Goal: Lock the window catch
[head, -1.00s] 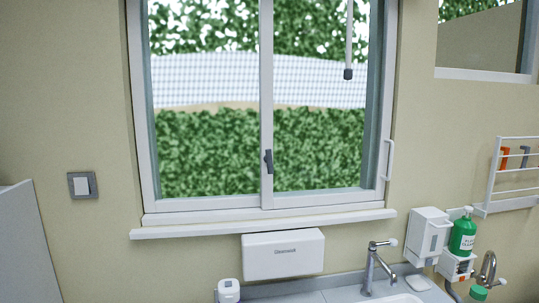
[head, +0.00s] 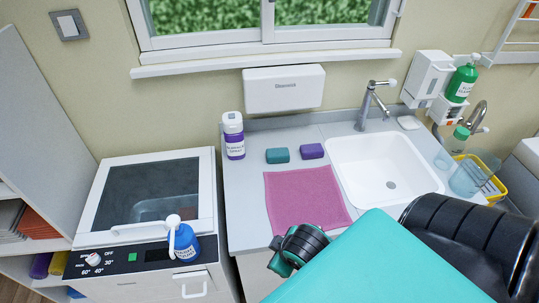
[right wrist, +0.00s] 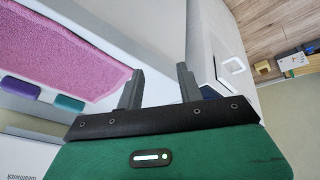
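The window (head: 267,40) shows only its lower frame and lower panes, at the top of the head view. Its catch is above the picture edge and cannot be seen now. My right gripper (right wrist: 160,85) shows in the right wrist view, its two dark fingers apart with nothing between them. It is low, by the front of the counter, well below the window. My teal and black right arm fills the lower right of the head view. My left gripper is in neither view.
A counter with a sink (head: 385,168) and tap (head: 372,105) lies below the window sill (head: 265,63). A dispenser (head: 427,78) hangs right.

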